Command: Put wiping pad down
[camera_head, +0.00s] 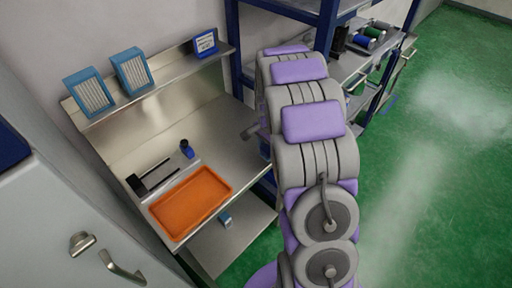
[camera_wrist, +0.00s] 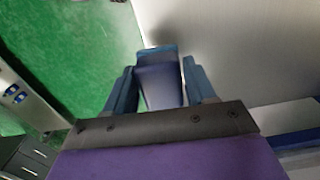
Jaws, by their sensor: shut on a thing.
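In the wrist view my gripper (camera_wrist: 160,92) is shut on a small dark blue-grey block, which I take for the wiping pad (camera_wrist: 160,72). The pad sits between the two blue fingers and sticks out a little past their tips. The pad's far end has a bluer edge. A pale grey surface lies to its right in that view and green floor to its left; I cannot tell whether the pad touches anything. In the head view my grey and lilac arm hides the gripper and the pad.
A steel bench (camera_head: 216,140) holds an orange tray (camera_head: 190,203), a black fixture (camera_head: 152,177) and a small blue bottle (camera_head: 187,149). Blue boxes (camera_head: 88,92) stand on its upper shelf. A blue-framed rack (camera_head: 325,40) with spools stands behind my arm. The bench's middle is clear.

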